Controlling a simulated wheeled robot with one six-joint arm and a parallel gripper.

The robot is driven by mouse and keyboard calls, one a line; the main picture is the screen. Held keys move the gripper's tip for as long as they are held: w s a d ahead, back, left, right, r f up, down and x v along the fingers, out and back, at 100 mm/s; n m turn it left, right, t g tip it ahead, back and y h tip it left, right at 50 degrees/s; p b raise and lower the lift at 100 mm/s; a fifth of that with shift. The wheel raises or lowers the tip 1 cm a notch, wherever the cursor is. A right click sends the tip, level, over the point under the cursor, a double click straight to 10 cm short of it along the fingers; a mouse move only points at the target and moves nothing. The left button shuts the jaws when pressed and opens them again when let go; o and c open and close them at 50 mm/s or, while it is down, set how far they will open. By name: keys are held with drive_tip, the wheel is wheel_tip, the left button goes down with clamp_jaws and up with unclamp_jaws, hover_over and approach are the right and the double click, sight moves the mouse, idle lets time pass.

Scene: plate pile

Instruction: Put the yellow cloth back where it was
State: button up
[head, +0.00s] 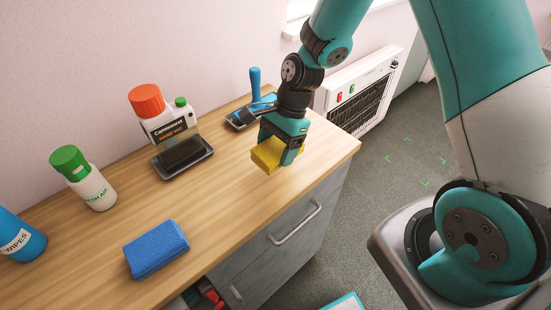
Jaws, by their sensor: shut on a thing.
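The yellow cloth (266,156) is held in my gripper (276,158), which points down over the right part of the wooden counter (235,205). The jaws are shut on the cloth, and part of it shows on the left and front of the fingers. It looks to be at or a little above the counter top; I cannot tell whether it touches. A blue sponge-like block (156,249) lies flat at the front left of the counter, apart from my gripper.
A blue-handled tool (255,80) is behind my gripper. A green-capped bottle (72,160) and a wipes tub (18,238) stand left. The middle counter is clear.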

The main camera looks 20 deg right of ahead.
drive_tip(key=shift+f, duration=2.25)
drive_tip(key=o, duration=0.8)
drive_tip(key=shift+f, duration=0.1)
